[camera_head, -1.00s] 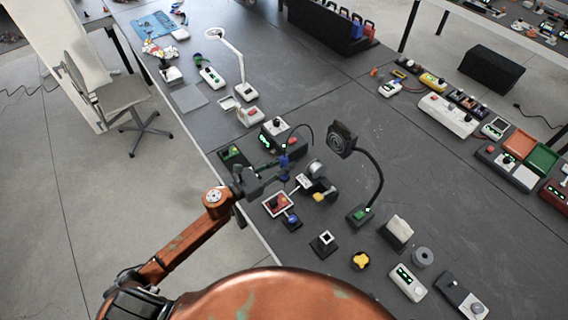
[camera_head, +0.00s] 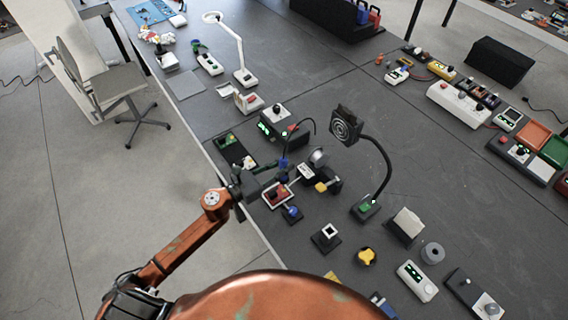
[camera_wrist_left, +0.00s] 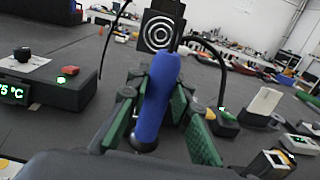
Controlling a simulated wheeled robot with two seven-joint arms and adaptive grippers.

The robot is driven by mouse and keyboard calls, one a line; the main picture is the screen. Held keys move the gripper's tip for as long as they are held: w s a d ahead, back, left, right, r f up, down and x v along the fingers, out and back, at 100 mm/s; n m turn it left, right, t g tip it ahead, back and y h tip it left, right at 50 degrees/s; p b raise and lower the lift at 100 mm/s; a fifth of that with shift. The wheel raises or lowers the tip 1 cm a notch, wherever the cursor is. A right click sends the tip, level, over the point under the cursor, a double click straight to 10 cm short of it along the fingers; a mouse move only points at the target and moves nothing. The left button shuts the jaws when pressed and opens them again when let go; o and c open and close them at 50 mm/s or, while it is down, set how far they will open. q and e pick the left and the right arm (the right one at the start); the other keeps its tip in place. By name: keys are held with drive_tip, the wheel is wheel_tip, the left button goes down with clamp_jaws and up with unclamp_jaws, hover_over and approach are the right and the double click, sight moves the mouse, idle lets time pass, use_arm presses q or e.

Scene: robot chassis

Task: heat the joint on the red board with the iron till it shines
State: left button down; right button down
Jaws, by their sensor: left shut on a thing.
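My left gripper (camera_head: 272,172) is shut on the blue handle of the soldering iron (camera_head: 284,163). In the left wrist view the green and black fingers clasp the blue handle (camera_wrist_left: 160,95), which stands nearly upright. The iron's tip is hidden there. In the head view the gripper and iron are just beyond the red board (camera_head: 274,197), overlapping its far edge. I cannot tell whether the tip touches the board, nor how the joint looks. The station (camera_head: 284,130) has a lit green display, also at left in the left wrist view (camera_wrist_left: 40,82). My right gripper is out of view.
A black fume fan (camera_head: 346,126) on a bent neck stands right of the board. A solder spool (camera_head: 318,157) and holder stand close beside the iron. A blue-knobbed block (camera_head: 292,214) sits against the board's near side.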

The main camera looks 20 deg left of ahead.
sight(284, 158)
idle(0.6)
use_arm(q)
drive_tip(key=shift+f+b, duration=0.35)
idle(0.3)
idle(0.8)
idle(0.5)
wheel_tip(284, 158, up, 8)
drive_tip(key=p, duration=0.6)
drive_tip(key=shift+f, duration=0.2)
